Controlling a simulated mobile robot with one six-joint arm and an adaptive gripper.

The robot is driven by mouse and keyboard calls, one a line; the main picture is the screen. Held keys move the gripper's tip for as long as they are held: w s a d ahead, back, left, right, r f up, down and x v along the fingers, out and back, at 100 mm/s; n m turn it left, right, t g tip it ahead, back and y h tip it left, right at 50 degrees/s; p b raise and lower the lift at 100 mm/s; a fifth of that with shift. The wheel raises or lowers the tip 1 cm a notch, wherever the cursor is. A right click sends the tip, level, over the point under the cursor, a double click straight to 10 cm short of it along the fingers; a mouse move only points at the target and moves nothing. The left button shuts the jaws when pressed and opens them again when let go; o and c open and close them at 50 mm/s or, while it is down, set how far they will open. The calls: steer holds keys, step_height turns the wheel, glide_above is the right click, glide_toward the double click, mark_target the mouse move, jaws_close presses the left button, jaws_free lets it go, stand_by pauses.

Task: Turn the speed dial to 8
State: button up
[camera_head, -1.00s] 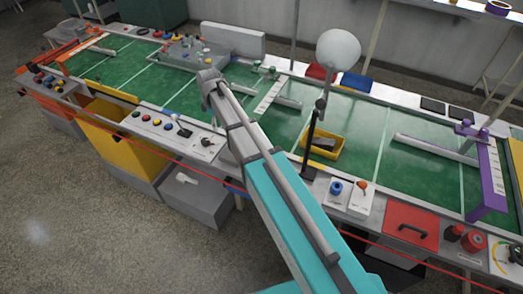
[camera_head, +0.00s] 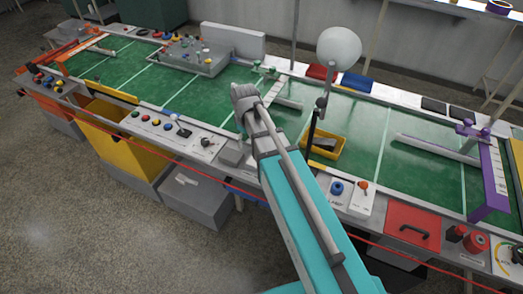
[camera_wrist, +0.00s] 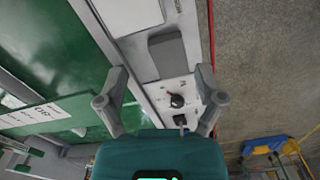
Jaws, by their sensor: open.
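The speed dial, a black knob (camera_wrist: 177,100) with a pale pointer on a white marked plate, shows in the wrist view, right of centre. In the head view the dial (camera_head: 206,142) sits on the front control strip, just left of my arm. Its numbers are too small to read. My gripper (camera_wrist: 162,70) is open and empty in the wrist view, one finger over the green table, the other near the strip's outer edge. The dial lies in the picture region between the fingers, apart from both.
A grey block (camera_wrist: 168,52) sits beside the dial plate. A small black switch (camera_wrist: 180,120) is on the dial's other side. Coloured buttons (camera_head: 155,121) and a lever (camera_head: 180,126) line the strip. A red cord (camera_head: 215,178) runs along the front edge.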

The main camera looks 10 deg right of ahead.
steer(key=s+d+m, duration=0.4)
steer(key=s, duration=0.1)
steer(key=shift+s+f, duration=0.3)
steer(key=shift+w+a, duration=0.1)
step_height(320, 180, up, 2)
steer(key=n+p, duration=0.2)
steer(key=n, duration=0.3)
glide_above(205, 141)
steer(key=shift+w+r, duration=0.1)
steer(key=shift+b, duration=0.3)
step_height(205, 141, down, 14)
steer(key=b, duration=1.3)
steer(key=shift+r, duration=0.1)
